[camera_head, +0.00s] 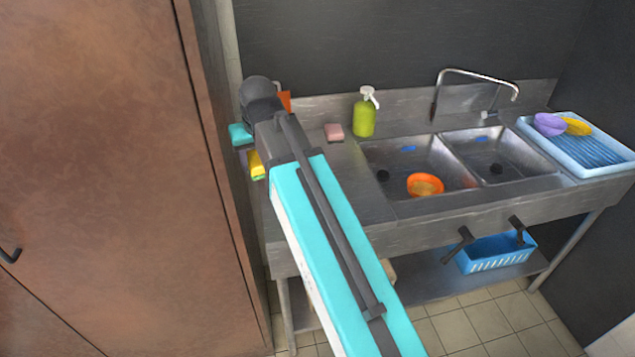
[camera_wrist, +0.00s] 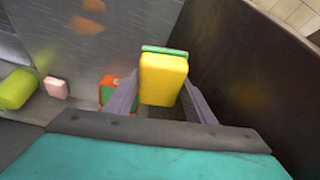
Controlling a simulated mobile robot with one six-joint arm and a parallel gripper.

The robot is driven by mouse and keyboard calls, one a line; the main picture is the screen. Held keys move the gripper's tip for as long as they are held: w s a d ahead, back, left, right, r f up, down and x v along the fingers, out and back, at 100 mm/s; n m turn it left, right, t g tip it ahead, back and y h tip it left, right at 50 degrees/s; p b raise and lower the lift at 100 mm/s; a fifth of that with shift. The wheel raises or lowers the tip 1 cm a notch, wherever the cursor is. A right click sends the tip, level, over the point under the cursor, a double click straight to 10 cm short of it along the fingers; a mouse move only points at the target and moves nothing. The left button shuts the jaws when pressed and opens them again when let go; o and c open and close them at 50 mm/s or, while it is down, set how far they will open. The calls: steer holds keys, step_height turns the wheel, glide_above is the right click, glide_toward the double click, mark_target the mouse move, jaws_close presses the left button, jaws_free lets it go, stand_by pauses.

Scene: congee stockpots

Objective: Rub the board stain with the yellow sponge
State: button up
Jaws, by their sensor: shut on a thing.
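My gripper (camera_wrist: 160,97) is shut on the yellow sponge (camera_wrist: 163,80), which has a green layer along its far side. The sponge also shows in the head view (camera_head: 257,165), at the left end of the steel counter beside my arm. In the wrist view, orange-brown smudges (camera_wrist: 86,25) show on a grey streaked surface beyond the sponge, apart from it. I cannot tell whether they are the stain or reflections. No separate board can be made out; my arm covers part of the counter in the head view.
A brown cabinet (camera_head: 105,170) stands close on the left. A pink sponge (camera_head: 334,132), a green pump bottle (camera_head: 364,116) and an orange-and-green box (camera_wrist: 108,88) are near the back. To the right are two sinks, one with an orange bowl (camera_head: 425,185), and a blue drying tray (camera_head: 597,168).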

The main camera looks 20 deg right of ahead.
steer(key=s+f, duration=0.1)
steer(key=f, duration=0.1)
steer(key=s+f, duration=0.4)
steer(key=shift+d+f, duration=0.2)
steer(key=shift+d, duration=0.15)
